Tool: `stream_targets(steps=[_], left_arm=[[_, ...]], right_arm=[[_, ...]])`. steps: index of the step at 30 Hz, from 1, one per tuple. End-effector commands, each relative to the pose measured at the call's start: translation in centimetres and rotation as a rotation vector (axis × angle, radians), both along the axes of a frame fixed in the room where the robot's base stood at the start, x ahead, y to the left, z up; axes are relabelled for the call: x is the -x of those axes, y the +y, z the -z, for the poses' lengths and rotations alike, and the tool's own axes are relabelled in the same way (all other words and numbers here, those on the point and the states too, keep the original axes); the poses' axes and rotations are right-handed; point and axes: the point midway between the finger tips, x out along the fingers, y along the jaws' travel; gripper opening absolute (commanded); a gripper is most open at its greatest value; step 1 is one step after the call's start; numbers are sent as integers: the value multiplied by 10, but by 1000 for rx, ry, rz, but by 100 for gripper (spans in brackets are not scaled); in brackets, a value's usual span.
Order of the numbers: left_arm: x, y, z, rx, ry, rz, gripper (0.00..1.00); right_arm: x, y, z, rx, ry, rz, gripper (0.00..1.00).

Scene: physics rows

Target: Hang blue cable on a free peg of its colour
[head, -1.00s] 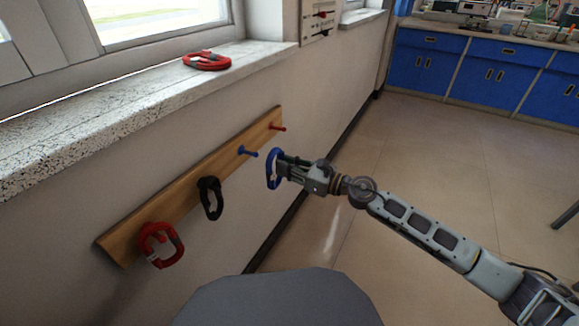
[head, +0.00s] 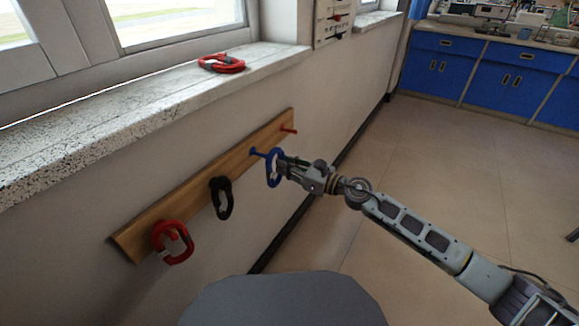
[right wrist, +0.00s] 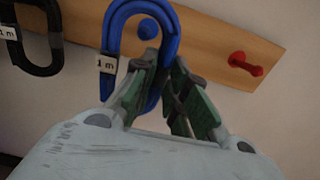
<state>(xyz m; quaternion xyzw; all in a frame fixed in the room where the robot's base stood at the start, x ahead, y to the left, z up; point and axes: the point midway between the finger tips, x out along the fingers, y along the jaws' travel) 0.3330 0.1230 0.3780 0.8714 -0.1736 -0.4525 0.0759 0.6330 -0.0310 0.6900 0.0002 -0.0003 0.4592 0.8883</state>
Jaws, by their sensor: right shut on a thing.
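The blue cable (head: 274,168) is a coiled loop with a white "1 m" tag, held upright in my right gripper (head: 284,169). In the right wrist view the blue cable (right wrist: 170,50) stands between the green-padded fingers of my right gripper (right wrist: 172,105), which are shut on its side. The blue peg (head: 257,152) on the wooden rail is just left of the loop. In the right wrist view the blue peg's round end (right wrist: 148,29) shows inside the loop's opening. I cannot tell whether the loop is around the peg or still in front of it. My left gripper is not in view.
The wooden rail (head: 150,222) on the wall also carries a bare red peg (head: 289,130), a hanging black cable (head: 221,199) and a hanging red cable (head: 172,241). Another red cable (head: 221,64) lies on the window sill (head: 110,110).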

Motion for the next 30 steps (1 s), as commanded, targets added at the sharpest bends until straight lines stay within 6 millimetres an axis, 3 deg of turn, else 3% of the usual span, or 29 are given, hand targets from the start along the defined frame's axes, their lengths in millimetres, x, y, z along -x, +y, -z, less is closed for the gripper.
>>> stream_targets(steps=[30], left_arm=[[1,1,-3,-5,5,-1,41]], right_arm=[[-22,30,2,1,-1,0,0]])
